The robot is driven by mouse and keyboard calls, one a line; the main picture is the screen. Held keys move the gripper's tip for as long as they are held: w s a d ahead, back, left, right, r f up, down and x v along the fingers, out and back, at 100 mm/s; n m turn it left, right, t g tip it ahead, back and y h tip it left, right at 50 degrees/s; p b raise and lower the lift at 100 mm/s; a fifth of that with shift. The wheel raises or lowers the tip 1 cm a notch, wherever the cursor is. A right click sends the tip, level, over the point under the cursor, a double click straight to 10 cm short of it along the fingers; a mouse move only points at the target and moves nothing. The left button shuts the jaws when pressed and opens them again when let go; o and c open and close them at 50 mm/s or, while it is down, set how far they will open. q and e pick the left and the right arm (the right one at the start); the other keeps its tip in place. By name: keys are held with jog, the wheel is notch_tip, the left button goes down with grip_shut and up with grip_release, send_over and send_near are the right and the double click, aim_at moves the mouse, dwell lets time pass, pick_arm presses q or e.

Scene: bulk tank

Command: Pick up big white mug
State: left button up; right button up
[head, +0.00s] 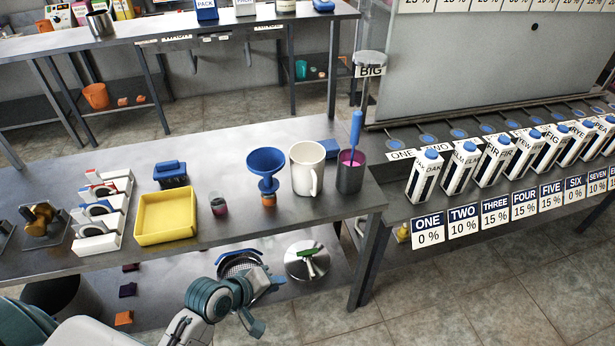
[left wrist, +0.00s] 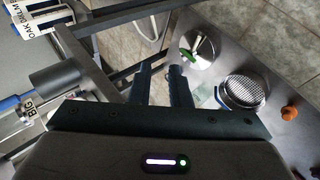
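The big white mug (head: 303,172) stands upright on the steel table near its right end, with its handle toward the front right. My left gripper (head: 268,303) is in front of the table's front edge, below and to the left of the mug, apart from it. Its two fingers are spread with nothing between them. In the left wrist view the fingers (left wrist: 161,72) show with a gap between them, and I cannot make out the mug there. My right gripper is in neither view.
Close right of the mug is a dark cup (head: 350,178) with a blue-handled tool; left is a blue funnel (head: 267,165). A yellow tray (head: 165,217) is farther left. A round lid (head: 306,262) and a strainer (head: 238,265) lie on the lower shelf. Labelled cartons (head: 425,178) line the right.

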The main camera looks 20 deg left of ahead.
pick_arm(q)
jog(key=w+d+r+n+t+h, duration=0.1)
jog(key=w+r+n+t+h, duration=0.25)
jog(key=w+r+n, duration=0.55)
jog(key=n+t+y, duration=0.1)
jog(key=n+t, duration=0.4)
jog(key=n, duration=0.7)
send_near(316, 183)
jog(key=shift+n, duration=0.4)
jog(key=x, duration=0.4)
jog(key=shift+w+a+r, duration=0.15)
jog(key=shift+w, duration=0.05)
jog(key=shift+f+p+x, duration=0.15)
jog(key=shift+f+x, duration=0.1)
jog(key=shift+x, duration=1.35)
jog(key=shift+f+p+x, duration=0.15)
jog(key=shift+f+x, duration=0.05)
jog(key=shift+x, duration=1.35)
jog(key=shift+s, duration=0.1)
jog(key=shift+c, duration=0.3)
grip_shut()
jog(key=shift+r, duration=0.1)
